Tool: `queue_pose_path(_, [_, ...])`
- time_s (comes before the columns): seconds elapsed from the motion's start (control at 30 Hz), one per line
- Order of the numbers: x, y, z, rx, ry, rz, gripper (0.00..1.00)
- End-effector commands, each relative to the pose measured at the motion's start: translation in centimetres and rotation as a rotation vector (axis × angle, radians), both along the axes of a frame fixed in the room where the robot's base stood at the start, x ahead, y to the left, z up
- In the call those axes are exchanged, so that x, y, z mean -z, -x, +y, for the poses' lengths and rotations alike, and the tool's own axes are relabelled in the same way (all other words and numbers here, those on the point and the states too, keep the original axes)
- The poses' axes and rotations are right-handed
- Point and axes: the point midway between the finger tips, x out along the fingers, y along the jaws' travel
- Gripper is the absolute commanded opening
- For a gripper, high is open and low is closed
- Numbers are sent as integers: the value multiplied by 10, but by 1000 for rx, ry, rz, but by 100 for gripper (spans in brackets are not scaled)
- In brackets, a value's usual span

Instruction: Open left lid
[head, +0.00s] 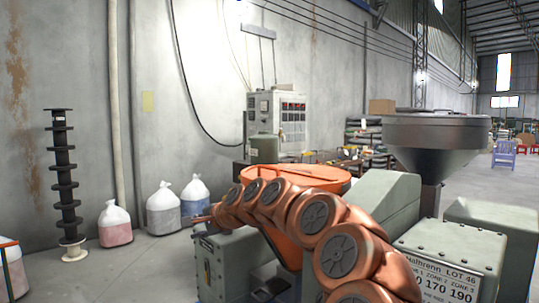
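A round orange vessel (318,176) with a broad rim stands at the middle, partly hidden behind a row of copper-coloured rounded segments with dark round caps. Its top looks flat and orange; I cannot tell whether this is the left lid or whether it is shut. To its right, a wide grey metal hopper (436,135) stands on a narrow neck, with a flat-looking top. The copper segments run from the bottom right up and left to a small end (205,216) beside the orange vessel. No gripper fingers can be made out there.
A grey machine box (448,258) with printed numbers fills the lower right. A control cabinet (277,118) stands at the back wall. White sacks (164,209) and a black stacked-disc post (65,185) stand at the left. The floor between the sacks and machine is clear.

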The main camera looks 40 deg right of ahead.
Motion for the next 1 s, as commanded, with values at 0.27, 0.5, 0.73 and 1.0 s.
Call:
queue_pose_path(0.27, [-113, 4, -202, 472, -268, -233, 25])
queue_pose_path(0.5, [-136, 27, -275, 639, -357, -328, 25])
queue_pose_path(0.73, [-133, 22, -285, 656, -368, -337, 25])
queue_pose_path(1.0, [-128, 0, -294, 657, -365, -338, 25])
